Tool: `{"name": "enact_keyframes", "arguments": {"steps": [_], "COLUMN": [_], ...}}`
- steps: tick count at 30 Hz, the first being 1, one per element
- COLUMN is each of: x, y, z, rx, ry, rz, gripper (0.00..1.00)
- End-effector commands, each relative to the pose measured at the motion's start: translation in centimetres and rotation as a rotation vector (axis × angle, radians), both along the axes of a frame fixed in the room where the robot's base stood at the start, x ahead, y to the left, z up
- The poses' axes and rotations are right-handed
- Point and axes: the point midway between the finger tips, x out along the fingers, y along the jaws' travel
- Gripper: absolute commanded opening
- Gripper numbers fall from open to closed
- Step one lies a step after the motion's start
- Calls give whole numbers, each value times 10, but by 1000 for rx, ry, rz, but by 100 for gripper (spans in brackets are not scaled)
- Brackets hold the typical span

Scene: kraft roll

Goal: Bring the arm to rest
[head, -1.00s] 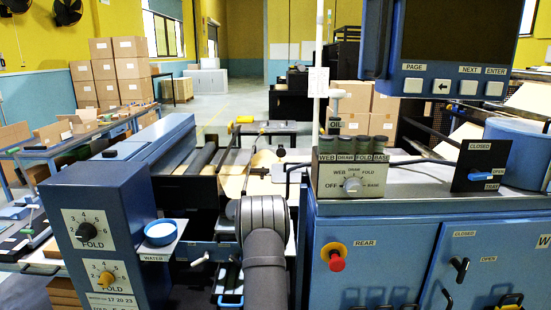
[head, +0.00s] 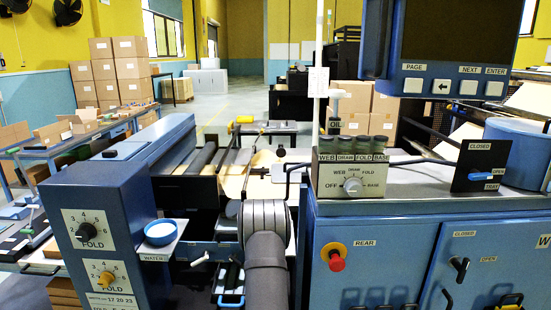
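My arm shows in the head view as a dark grey ribbed joint and link at the bottom centre, in front of the machine. The joint stands between the blue column with the FOLD dials (head: 112,215) on the left and the blue cabinet (head: 375,262) on the right. My gripper is not in view, so I cannot see its fingers or whether it holds anything. The arm hides part of the machine's middle, including part of the kraft paper web (head: 262,180).
A blue water bowl (head: 160,232) sits on a small shelf left of my arm. A selector box (head: 352,180) with several jars stands on the cabinet top. A red knob (head: 336,260) sticks out of the cabinet front. A control panel (head: 450,45) hangs at upper right.

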Motion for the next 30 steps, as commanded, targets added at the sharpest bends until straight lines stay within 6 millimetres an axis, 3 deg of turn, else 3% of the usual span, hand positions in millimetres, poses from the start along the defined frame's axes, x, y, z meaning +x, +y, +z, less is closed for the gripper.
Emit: {"name": "enact_keyframes", "arguments": {"steps": [7, 19, 30], "x": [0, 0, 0], "y": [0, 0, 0], "z": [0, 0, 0], "rx": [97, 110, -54], "ry": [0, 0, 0], "rz": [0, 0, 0], "gripper": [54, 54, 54]}}
